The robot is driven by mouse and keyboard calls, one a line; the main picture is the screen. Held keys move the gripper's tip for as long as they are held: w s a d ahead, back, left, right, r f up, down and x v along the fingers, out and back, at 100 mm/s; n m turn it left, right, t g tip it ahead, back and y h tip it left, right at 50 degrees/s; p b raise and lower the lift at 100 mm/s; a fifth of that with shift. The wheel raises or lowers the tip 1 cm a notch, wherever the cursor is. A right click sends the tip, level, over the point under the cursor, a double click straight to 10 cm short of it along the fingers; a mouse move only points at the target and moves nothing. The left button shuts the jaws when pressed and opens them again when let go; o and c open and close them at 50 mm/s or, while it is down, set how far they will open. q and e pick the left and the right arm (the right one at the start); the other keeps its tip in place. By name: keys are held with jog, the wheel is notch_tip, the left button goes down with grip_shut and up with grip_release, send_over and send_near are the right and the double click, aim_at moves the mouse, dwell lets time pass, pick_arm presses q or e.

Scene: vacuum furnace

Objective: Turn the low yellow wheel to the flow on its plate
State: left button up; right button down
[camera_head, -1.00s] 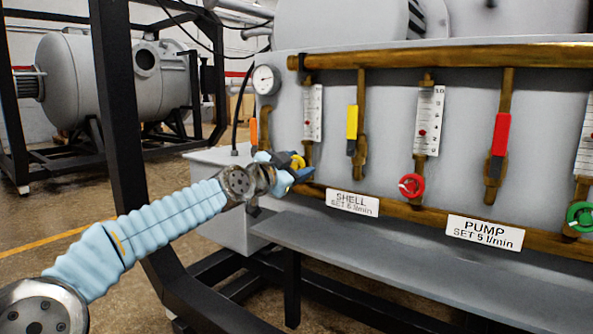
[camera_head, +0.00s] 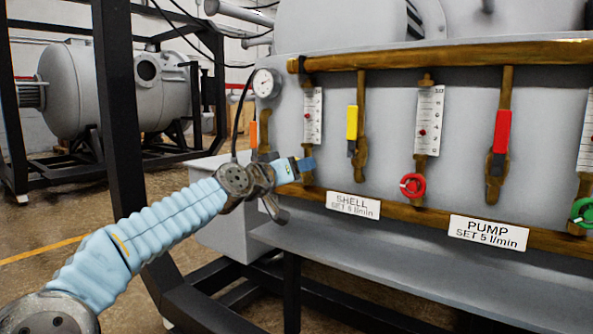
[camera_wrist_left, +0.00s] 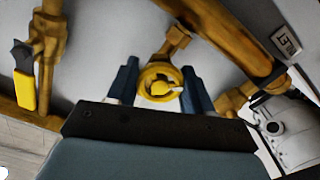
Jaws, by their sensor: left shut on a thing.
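The low yellow wheel (camera_wrist_left: 160,82) is between the two blue fingers of my left gripper (camera_wrist_left: 161,74) in the left wrist view. My left gripper (camera_head: 303,165) is shut on it at the foot of the left flow gauge (camera_head: 313,115). In the head view the gripper and wrist hide the wheel. The gauge is a white scale with a small red float around its middle; the exact reading is too small to tell. The SHELL plate (camera_head: 353,204) on the lower brass pipe says SET and a l/min figure; its digit is blurred. My right gripper is out of view.
To the right are a yellow lever (camera_head: 352,122), the PUMP gauge (camera_head: 429,120) with a red wheel (camera_head: 412,185), a red lever (camera_head: 502,131) and a green wheel (camera_head: 583,212). A grey shelf (camera_head: 390,268) runs below. A black frame post (camera_head: 122,120) stands left.

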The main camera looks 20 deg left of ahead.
pick_arm(q)
jog(key=n, duration=0.6)
jog(key=shift+f, duration=0.15)
jog(key=shift+n, duration=0.4)
jog(key=o, duration=0.9)
jog(key=shift+o, duration=0.7)
